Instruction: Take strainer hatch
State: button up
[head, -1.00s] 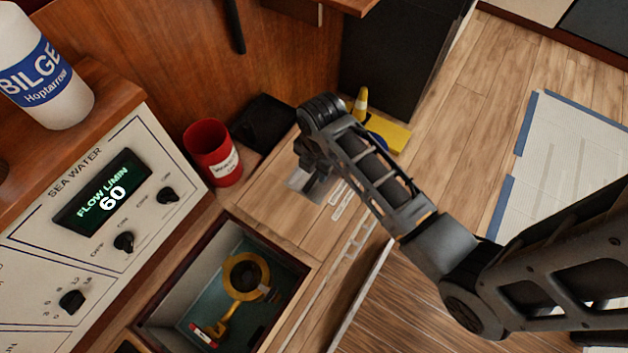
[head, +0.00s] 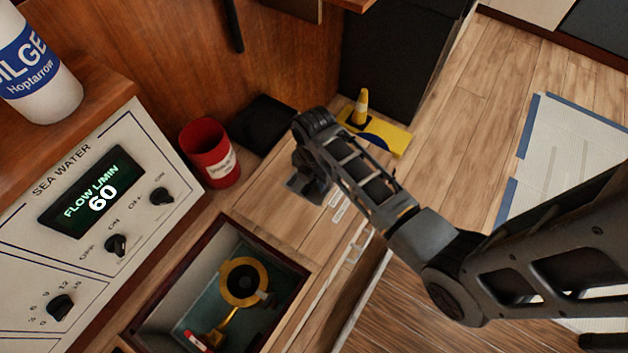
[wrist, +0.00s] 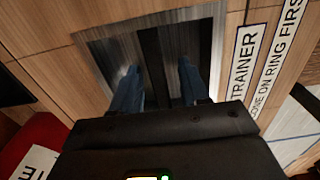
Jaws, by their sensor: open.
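The strainer hatch is a light wooden panel (head: 262,207) with a metal plate (wrist: 100,50) set in it. A dark bar (wrist: 152,60) runs across the plate. A label reading "STRAINER" (wrist: 246,58) lies to its right in the wrist view. My gripper (wrist: 160,82) is open over the plate, with one blue-grey finger on each side of the bar and gaps showing between. The fingertips' depth against the plate is unclear. In the head view my gripper (head: 306,190) hides most of the plate.
An open well (head: 190,310) beside the panel holds a yellow ring with a handle (head: 243,282) and a red-and-white item (head: 196,341). A red cup (head: 208,155) stands behind. The sea water control panel (head: 85,225) is at left.

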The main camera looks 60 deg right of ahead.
jog(key=shift+c, duration=0.3)
grip_shut()
dwell(1.0)
jog(key=shift+r, duration=0.1)
